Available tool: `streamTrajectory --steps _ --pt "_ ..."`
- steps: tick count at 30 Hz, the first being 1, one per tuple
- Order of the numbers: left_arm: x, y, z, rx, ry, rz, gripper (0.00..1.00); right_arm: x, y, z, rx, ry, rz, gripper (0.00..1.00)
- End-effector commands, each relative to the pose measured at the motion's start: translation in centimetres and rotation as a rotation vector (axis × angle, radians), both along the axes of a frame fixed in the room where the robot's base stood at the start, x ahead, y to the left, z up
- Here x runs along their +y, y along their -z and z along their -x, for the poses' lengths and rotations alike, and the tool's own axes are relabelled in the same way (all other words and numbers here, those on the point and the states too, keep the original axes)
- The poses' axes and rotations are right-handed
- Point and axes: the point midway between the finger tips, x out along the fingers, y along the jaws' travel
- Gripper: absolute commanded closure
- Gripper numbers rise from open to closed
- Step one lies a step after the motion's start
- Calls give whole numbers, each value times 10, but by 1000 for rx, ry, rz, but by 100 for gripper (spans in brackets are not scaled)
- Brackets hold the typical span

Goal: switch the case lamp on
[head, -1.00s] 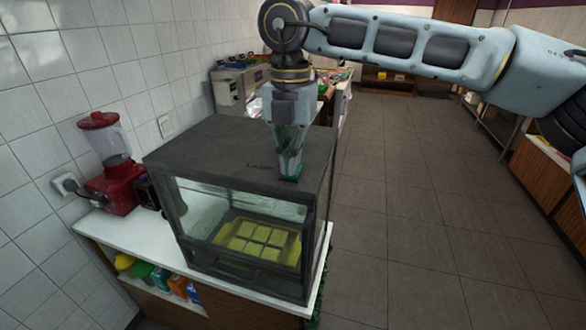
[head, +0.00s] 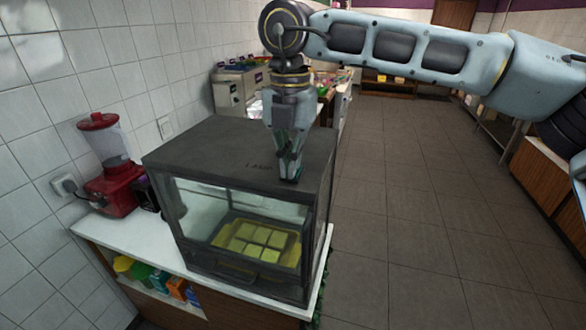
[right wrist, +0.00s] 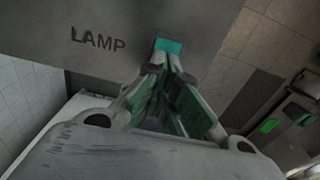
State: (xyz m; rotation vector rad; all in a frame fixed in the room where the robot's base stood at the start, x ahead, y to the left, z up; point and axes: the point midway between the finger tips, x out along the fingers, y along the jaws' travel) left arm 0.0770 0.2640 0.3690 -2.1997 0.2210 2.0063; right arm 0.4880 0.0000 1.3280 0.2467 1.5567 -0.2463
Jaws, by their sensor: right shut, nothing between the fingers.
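The dark grey display case (head: 205,140) stands on a white counter and has a glass front. The word LAMP is printed on its top; it reads clearly in the right wrist view. A teal square patch (right wrist: 169,46) sits beside the lettering, partly covered by my fingers, perhaps the switch. My right gripper (head: 290,179) points down at the case top near its right edge, shut and empty. In the right wrist view its fingertips (right wrist: 166,66) are at the teal patch; I cannot tell whether they touch it. My left gripper is not in view.
A yellow tray (head: 222,239) with several yellow-green squares is inside the case. A red blender (head: 115,190) stands left of it on the counter (head: 110,239). Coloured items fill the shelf below. A grey appliance (head: 228,92) stands behind. Open tiled floor lies to the right.

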Motion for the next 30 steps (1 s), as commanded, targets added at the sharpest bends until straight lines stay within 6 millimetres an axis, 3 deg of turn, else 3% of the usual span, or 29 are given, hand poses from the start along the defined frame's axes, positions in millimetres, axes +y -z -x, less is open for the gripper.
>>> streamTrajectory --steps 18,30 --pt "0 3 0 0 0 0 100 0 5 0 3 0 2 100" --pt "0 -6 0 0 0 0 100 0 -14 0 1 0 1 100"
